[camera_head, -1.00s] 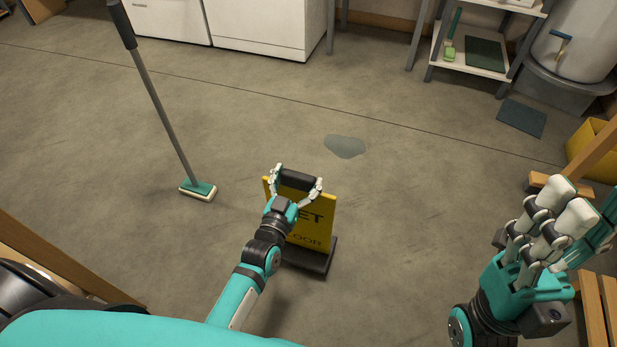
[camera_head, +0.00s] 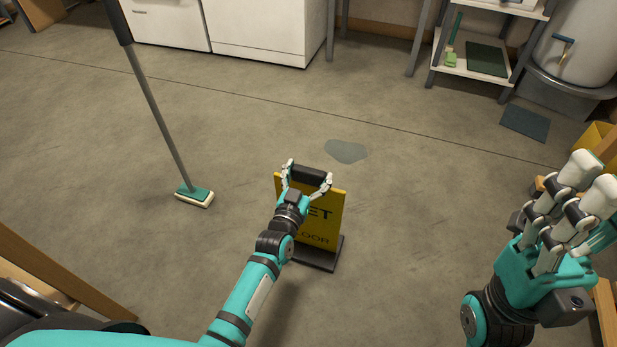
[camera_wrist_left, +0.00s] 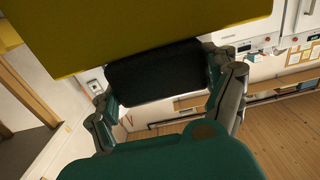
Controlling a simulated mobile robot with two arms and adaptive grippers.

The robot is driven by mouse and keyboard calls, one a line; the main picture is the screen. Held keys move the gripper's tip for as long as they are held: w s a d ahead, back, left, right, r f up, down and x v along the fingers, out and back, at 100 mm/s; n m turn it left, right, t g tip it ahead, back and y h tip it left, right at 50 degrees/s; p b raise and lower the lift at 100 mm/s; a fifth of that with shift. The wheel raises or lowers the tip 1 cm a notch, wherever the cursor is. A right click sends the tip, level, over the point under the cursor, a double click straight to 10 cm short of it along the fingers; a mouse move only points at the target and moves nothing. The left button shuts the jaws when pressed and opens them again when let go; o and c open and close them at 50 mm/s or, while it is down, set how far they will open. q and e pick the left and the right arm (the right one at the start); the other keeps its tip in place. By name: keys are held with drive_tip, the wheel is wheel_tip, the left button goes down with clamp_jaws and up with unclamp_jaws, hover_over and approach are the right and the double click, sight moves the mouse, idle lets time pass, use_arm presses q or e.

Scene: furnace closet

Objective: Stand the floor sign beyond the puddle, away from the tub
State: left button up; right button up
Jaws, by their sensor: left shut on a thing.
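The yellow floor sign (camera_head: 329,206) with dark lettering and a dark base (camera_head: 324,257) is near the middle of the head view. My left gripper (camera_head: 308,174) is shut on the dark top of the sign, one finger at each side. The sign looks roughly upright; I cannot tell whether its base touches the floor. The puddle (camera_head: 347,151) is a grey-blue patch beyond the sign, slightly right. In the left wrist view the sign's yellow panel (camera_wrist_left: 130,30) and dark top (camera_wrist_left: 155,72) are close. My right gripper (camera_head: 590,185) is raised at the right, with its opening unclear. I cannot identify the tub for certain.
A mop (camera_head: 193,194) stands left of the sign. A white tank (camera_head: 577,45) over a grey pan (camera_head: 560,95), a shelf (camera_head: 455,66), a dark mat (camera_head: 525,122) and a yellow container (camera_head: 592,137) are right. Open floor surrounds the puddle.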

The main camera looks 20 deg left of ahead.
use_arm(q)
drive_tip(key=shift+r, duration=0.2)
drive_tip(key=shift+f, duration=0.15)
drive_tip(key=o, duration=1.5)
drive_tip(key=shift+f, duration=0.1)
